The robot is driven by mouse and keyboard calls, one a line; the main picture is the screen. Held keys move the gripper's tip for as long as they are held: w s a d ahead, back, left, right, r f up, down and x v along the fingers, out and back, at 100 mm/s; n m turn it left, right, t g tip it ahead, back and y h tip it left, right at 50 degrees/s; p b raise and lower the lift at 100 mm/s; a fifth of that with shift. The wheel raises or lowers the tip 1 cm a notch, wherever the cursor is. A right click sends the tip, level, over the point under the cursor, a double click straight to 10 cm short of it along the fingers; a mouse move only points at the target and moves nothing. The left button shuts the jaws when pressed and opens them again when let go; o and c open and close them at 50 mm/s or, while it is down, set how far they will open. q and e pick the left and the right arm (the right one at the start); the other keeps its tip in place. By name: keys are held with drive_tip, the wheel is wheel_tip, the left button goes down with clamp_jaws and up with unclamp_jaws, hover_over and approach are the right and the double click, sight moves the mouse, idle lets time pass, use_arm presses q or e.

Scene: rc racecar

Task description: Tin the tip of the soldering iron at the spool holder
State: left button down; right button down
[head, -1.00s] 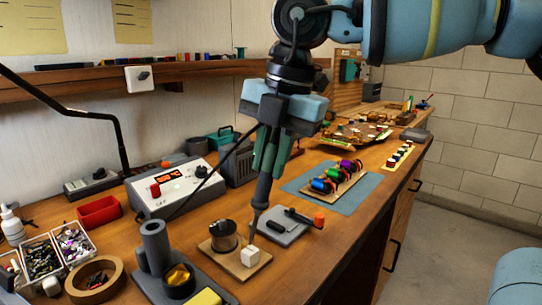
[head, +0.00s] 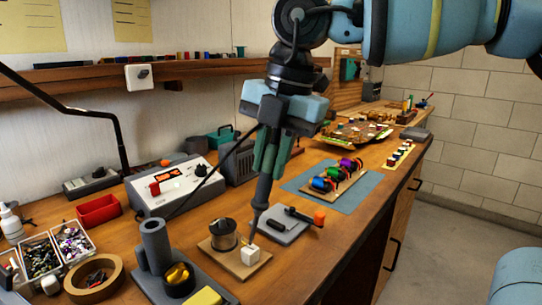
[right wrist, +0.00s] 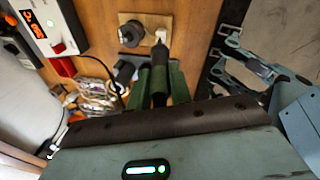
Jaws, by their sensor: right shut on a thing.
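My right gripper (head: 268,160) points down with its green fingers shut on the dark handle of the soldering iron (head: 263,192). The iron leans slightly, its tip down by the spool holder (head: 232,262), a light wooden board with a solder spool (head: 223,235) and a small white block (head: 250,255). The tip is just behind the white block and right of the spool; I cannot tell whether it touches anything. The right wrist view shows the fingers (right wrist: 161,80) around the iron, which reaches toward the board (right wrist: 147,20).
The soldering station (head: 175,187) stands behind, a cable running to the iron. An iron stand (head: 157,245) with brass wool and a yellow sponge (head: 205,297) is front left. A grey plate (head: 287,225) with an orange-ended tool lies right, beyond it colored spools (head: 337,177) on a blue mat.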

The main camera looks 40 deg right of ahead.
use_arm(q)
drive_tip(key=shift+s+f+b, duration=0.2)
drive_tip(key=shift+f+b, duration=0.15)
drive_tip(key=shift+f, duration=0.05)
use_arm(e)
drive_tip(key=shift+f, duration=0.4)
idle(1.8)
drive_tip(key=shift+r, duration=0.1)
idle(1.3)
